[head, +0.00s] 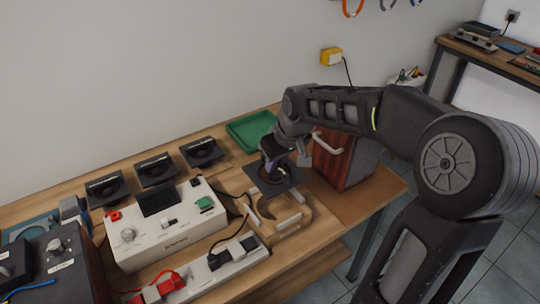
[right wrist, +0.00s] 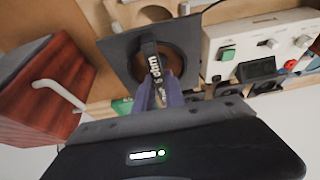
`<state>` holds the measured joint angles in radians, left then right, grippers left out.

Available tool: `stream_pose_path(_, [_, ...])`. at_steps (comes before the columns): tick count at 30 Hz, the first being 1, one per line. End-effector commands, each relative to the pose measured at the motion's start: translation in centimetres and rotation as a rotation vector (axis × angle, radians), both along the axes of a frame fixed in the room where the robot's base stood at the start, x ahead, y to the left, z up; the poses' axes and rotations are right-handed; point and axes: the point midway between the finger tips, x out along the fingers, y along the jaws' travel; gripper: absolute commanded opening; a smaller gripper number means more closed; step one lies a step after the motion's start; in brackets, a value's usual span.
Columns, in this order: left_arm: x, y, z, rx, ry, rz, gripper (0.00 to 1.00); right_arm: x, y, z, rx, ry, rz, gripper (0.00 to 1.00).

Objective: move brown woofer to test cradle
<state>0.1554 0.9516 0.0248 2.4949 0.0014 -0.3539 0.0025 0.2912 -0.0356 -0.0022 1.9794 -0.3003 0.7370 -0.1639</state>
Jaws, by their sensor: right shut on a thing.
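The brown woofer (head: 288,182) has a dark square frame and a brownish round middle. My right gripper (head: 270,166) is shut on it and holds it over the back part of the wooden test cradle (head: 298,222). In the right wrist view the gripper's fingers (right wrist: 158,92) reach across the woofer's frame (right wrist: 118,50), and its round middle is partly hidden by them. The cradle's curved cut-out shows past the woofer's far edge. I cannot tell whether woofer and cradle touch. My left gripper is not in view.
A red-brown cabinet (head: 341,160) with a pale handle stands right of the cradle. A white tester box (head: 165,235) and power strip (head: 215,268) lie left. Several black speakers (head: 157,170) line the back, near a green tray (head: 250,130). Bare bench (head: 385,190) shows at right.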

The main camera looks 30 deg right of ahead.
Motion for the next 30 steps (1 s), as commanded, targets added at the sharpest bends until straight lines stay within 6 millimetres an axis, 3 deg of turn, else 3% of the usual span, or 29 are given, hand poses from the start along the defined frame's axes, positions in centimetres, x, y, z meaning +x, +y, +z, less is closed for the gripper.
stream_pose_path(8, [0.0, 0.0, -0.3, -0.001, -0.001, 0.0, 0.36, 0.1, 0.0, -0.2, -0.001, -0.005, 0.0, 0.0])
stream_pose_path(21, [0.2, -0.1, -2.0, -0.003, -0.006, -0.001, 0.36, 0.2, 0.0, -2.7, -0.001, -0.006, 0.001, 0.0])
stream_pose_path(30, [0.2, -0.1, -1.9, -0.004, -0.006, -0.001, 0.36, 0.2, 0.0, -2.8, -0.001, -0.006, 0.0, 0.0])
